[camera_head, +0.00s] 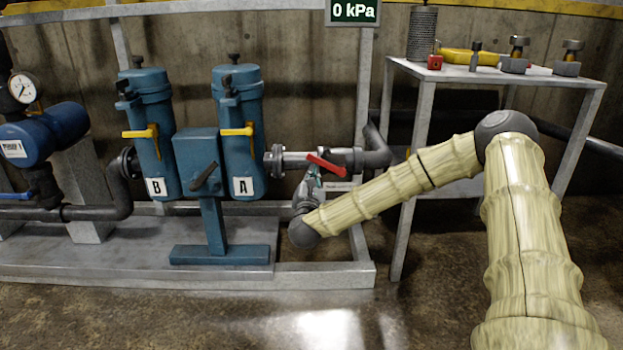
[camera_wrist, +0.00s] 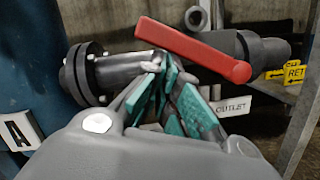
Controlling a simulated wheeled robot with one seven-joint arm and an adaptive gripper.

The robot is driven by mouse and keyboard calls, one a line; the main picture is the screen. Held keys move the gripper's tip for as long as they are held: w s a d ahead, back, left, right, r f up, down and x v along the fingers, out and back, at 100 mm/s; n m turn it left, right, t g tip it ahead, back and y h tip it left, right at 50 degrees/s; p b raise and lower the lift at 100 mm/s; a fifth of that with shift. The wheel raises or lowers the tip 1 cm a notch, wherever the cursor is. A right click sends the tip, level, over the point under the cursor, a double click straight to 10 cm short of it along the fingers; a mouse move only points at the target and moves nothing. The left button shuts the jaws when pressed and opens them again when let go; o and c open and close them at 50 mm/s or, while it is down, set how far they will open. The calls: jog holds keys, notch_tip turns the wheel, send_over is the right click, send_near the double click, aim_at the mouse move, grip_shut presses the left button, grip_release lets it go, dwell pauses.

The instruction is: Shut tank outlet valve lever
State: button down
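The red valve lever (camera_head: 326,164) sits on the grey outlet pipe to the right of filter A. In the wrist view the lever (camera_wrist: 195,50) slants from upper left down to its rounded right end. A white tag reading OUTLET (camera_wrist: 232,108) hangs below it. My gripper (camera_head: 316,178) is just below the lever in the head view. In the wrist view my gripper (camera_wrist: 172,78) has its teal-padded fingers close together, tips near the lever's left part. I cannot tell whether they touch it, and nothing shows clearly between them.
Blue filters B (camera_head: 152,130) and A (camera_head: 238,130) with yellow handles stand to the left. A flanged pipe (camera_wrist: 85,75) runs beside the lever. A metal table (camera_head: 500,72) with tools and bolts is at right, behind my arm. A grey frame post (camera_head: 363,90) stands close by.

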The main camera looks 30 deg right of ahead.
aim_at(319, 158)
jog(key=shift+s+d+r, duration=0.1)
jog(key=shift+d+r, duration=0.1)
jog(key=shift+r, duration=0.7)
jog(key=shift+s+d+r, duration=0.1)
jog(key=shift+d+r, duration=0.05)
jog(key=shift+r, duration=0.75)
jog(key=shift+s+d+r+b, duration=0.2)
jog(key=shift+d+r, duration=0.1)
jog(key=shift+r, duration=0.25)
jog(key=shift+s+d+r+b, duration=0.15)
jog(key=shift+d+r, duration=0.1)
jog(key=shift+r, duration=0.3)
